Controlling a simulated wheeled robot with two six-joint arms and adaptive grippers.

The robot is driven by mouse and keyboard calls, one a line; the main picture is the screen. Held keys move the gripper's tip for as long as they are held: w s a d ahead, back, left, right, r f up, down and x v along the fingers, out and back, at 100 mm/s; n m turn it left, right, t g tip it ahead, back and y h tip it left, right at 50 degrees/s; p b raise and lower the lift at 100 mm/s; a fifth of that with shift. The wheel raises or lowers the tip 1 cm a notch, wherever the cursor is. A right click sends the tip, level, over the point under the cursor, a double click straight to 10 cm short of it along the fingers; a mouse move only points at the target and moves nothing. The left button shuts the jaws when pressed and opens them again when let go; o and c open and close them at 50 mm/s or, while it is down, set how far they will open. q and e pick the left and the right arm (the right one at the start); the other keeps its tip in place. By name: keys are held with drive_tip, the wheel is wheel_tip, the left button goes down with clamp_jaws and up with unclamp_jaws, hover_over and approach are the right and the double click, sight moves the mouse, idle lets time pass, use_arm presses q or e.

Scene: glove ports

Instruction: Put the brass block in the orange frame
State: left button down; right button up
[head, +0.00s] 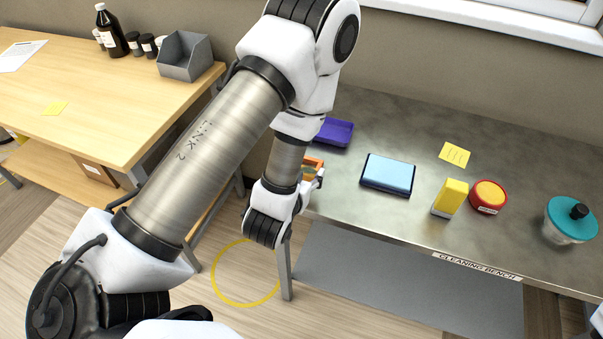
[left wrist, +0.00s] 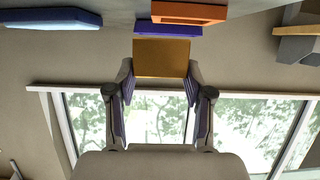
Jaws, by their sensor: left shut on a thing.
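The brass block (left wrist: 162,58) is held between the two fingers of my left gripper (left wrist: 161,78), which is shut on it, in the left wrist view. The orange frame (left wrist: 188,13) shows beyond the block at the top edge of that view, apart from it in the picture. In the head view the orange frame (head: 314,164) is at the left end of the steel bench, partly hidden by my left arm. My left gripper (head: 318,179) is right beside it there. I cannot make out the block in the head view. My right gripper is not seen.
On the bench (head: 370,228), a purple tray (head: 336,132) lies behind the frame and a blue-topped slab (head: 389,174) to its right. A yellow block (head: 450,197), a red round container (head: 488,196) and a teal-lidded jar (head: 571,219) stand farther right. A wooden table (head: 110,100) is at left.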

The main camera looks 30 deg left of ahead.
use_arm(q)
drive_tip(key=shift+w+a+f+b, duration=0.3)
drive_tip(key=shift+w+a+b, duration=0.1)
drive_tip(key=shift+w+a, duration=0.4)
drive_tip(key=shift+w+a+r+p, duration=0.3)
drive_tip(key=shift+w+r+p, duration=0.3)
drive_tip(key=shift+p, duration=0.15)
drive_tip(key=w+a, duration=0.1)
drive_tip(key=w+a+p, duration=0.1)
drive_tip(key=shift+w+a+f, duration=0.2)
drive_tip(key=shift+w+f, duration=0.1)
drive_tip(key=shift+w, duration=0.05)
wheel_tip(320, 180, down, 3)
drive_tip(key=shift+p, duration=0.55)
drive_tip(key=shift+f, duration=0.35)
drive_tip(key=shift+w, duration=0.1)
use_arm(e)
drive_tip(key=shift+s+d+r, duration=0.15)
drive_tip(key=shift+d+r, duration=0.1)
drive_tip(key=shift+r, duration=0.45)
use_arm(q)
drive_tip(key=shift+f, duration=0.1)
